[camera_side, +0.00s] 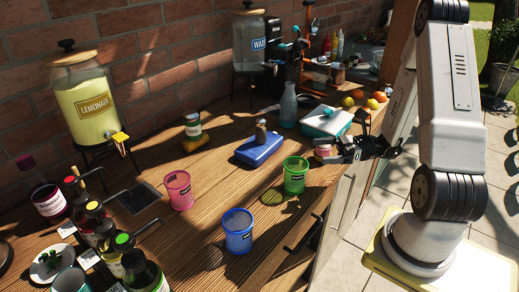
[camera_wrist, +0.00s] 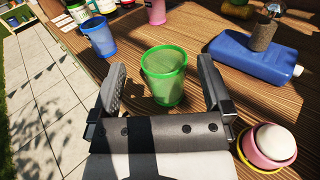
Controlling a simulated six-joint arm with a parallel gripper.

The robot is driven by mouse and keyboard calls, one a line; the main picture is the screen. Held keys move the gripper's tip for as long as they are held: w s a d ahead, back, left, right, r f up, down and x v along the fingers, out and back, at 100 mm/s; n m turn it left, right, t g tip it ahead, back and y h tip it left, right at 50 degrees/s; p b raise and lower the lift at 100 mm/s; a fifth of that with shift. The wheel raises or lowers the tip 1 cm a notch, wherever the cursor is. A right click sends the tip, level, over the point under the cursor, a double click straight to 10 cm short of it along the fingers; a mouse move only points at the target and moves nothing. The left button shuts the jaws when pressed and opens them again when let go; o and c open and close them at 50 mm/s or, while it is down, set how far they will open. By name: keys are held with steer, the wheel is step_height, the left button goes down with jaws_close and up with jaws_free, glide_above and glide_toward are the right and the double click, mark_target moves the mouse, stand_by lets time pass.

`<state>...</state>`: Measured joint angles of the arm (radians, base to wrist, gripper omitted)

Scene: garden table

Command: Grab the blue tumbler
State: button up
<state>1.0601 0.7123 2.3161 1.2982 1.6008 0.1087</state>
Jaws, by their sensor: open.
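The blue tumbler (camera_side: 238,232) stands upright near the front edge of the wooden table in the side view. In the wrist view the blue tumbler (camera_wrist: 98,37) is at the upper left, beyond the fingers. A green tumbler (camera_side: 296,174) stands to its right in the side view, and in the wrist view this green tumbler (camera_wrist: 164,76) is just ahead of and between the finger tips. A pink tumbler (camera_side: 178,190) stands further back left. My gripper (camera_side: 352,149) is open and empty at the table's right end, and its two fingers show in the wrist view (camera_wrist: 160,88).
A blue flask-like block (camera_side: 260,148) lies behind the green tumbler. A pink bowl (camera_wrist: 267,146) is right of my gripper. Several syrup bottles (camera_side: 106,236) crowd the left front. A lemonade dispenser (camera_side: 86,105) stands at the back left. Bare wood lies between the tumblers.

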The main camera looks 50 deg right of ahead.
steer(key=r, duration=0.2)
steer(key=n+g, duration=0.9)
steer(key=g, duration=0.4)
glide_toward(248, 215)
steer(key=shift+y, duration=0.3)
steer(key=shift+w+a+f, duration=0.1)
steer(key=shift+a+f, duration=0.6)
steer(key=shift+a, duration=0.25)
steer(key=shift+w+a+f, duration=0.1)
steer(key=shift+a+f, duration=0.65)
steer(key=shift+a, duration=0.2)
steer(key=shift+s, duration=0.1)
steer(key=shift+x, duration=1.3)
steer(key=shift+x, duration=2.6)
